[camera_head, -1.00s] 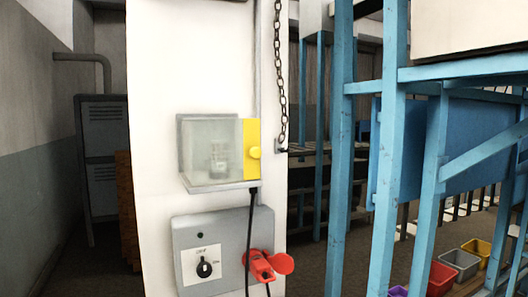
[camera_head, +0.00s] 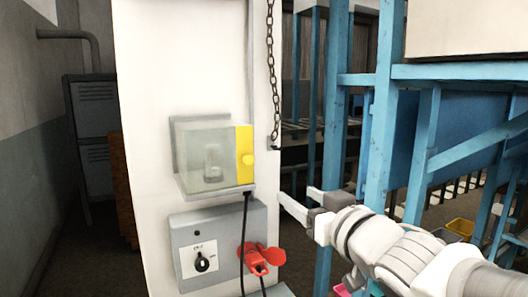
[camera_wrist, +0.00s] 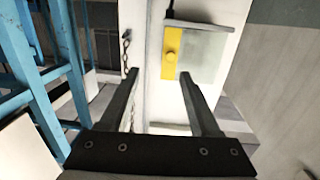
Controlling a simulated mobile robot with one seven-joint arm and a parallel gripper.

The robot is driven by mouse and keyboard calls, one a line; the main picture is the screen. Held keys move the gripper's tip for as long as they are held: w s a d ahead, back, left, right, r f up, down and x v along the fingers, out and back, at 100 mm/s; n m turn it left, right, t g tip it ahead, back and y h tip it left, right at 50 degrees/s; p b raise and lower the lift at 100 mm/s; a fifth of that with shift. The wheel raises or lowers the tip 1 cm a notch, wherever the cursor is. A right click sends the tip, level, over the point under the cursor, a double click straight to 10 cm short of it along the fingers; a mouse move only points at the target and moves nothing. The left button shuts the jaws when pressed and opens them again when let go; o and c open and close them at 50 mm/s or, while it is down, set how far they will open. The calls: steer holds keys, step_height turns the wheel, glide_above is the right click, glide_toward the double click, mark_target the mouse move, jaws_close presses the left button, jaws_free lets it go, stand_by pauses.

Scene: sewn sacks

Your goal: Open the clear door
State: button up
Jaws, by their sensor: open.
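The clear door (camera_head: 205,160) is the see-through front of a small box on the white pillar, and it looks shut. My gripper (camera_head: 294,201) is open and empty, to the right of the box and a little lower. In the wrist view my gripper (camera_wrist: 157,80) has its two fingers spread apart, pointing toward the pillar, touching nothing that I can see.
Below the box is a grey switch panel (camera_head: 190,237) with a black dial and a red plug (camera_head: 258,258). A black cable (camera_head: 245,225) hangs from the box. A chain (camera_head: 271,80) hangs on the pillar's right side. Blue metal framing (camera_head: 378,130) stands at the right.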

steer(key=a+r+n+y, duration=0.1)
steer(key=a+r, duration=0.1)
steer(key=p, duration=0.3)
glide_toward(250, 163)
steer(key=x, duration=0.9)
jaws_close()
stand_by(1.4)
